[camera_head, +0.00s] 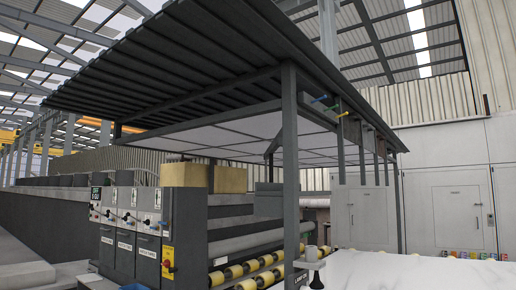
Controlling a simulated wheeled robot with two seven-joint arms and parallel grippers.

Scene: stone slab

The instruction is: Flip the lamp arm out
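No lamp arm can be made out for certain. A small pale fitting with a grey disc and a dark stem (311,258) stands at the bottom, right of centre, by the left edge of a white slab (400,271). Neither my left nor my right gripper shows in the head view.
A dark canopy roof (190,70) on a steel post (290,160) stands ahead. Beneath it are a roller conveyor with yellow rollers (234,272) and grey control cabinets (124,232). A pale cabinet wall (448,205) closes off the right side.

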